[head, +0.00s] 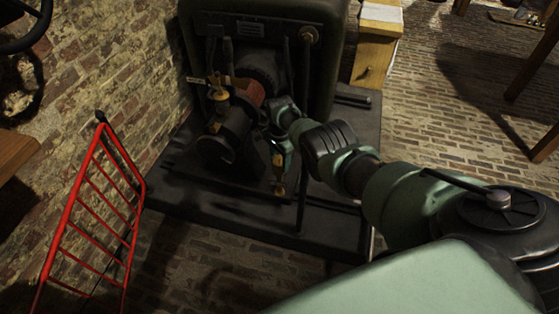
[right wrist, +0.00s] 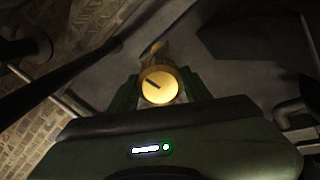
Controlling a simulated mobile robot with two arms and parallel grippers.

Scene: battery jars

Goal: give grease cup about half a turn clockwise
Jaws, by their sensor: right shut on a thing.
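The grease cup (right wrist: 159,86) is brass, with a round pale-yellow face and a short dark mark running from its middle toward the upper left. A narrower brass part (right wrist: 157,48) shows just beyond it. My right gripper (head: 279,168) is shut on the cup, with its green fingers on either side of it in the right wrist view. In the head view, a brass piece (head: 278,188) shows at the fingertips, and the fingers hide the rest. My left gripper is not in view.
A dark machine (head: 262,45) stands on a black base plate (head: 185,200). Another brass fitting (head: 219,90) sits on its left part. A dark upright rod (head: 303,200) stands close right of my gripper.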

